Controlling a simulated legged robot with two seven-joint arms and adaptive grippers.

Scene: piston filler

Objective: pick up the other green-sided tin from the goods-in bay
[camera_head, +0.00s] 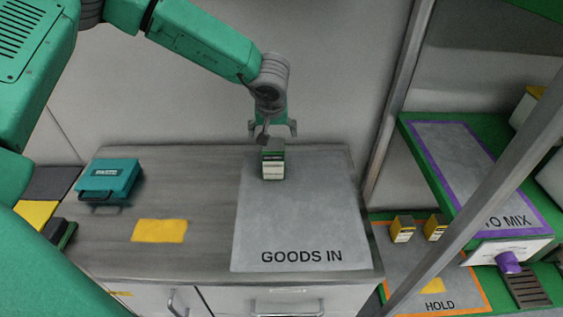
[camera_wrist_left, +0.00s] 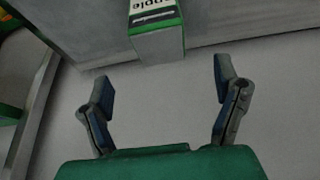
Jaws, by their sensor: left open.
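A green-sided tin (camera_head: 273,166) with a pale label stands at the back of the grey goods-in bay (camera_head: 290,222). In the left wrist view the same tin (camera_wrist_left: 157,32) shows at the top edge, partly cut off, with a white label and green sides. My left gripper (camera_head: 272,128) is above and behind the tin in the head view. In the left wrist view its two fingers (camera_wrist_left: 163,95) are spread apart with nothing between them, and the tin lies beyond their tips. My right gripper is not in view.
A teal case (camera_head: 109,181) and a yellow patch (camera_head: 159,231) are left of the bay on the counter. Two yellow-topped tins (camera_head: 403,228) (camera_head: 436,227) stand in the hold bay (camera_head: 400,262). A grey post (camera_head: 402,95) and the to-mix shelf (camera_head: 470,165) are at right. The bay's front is clear.

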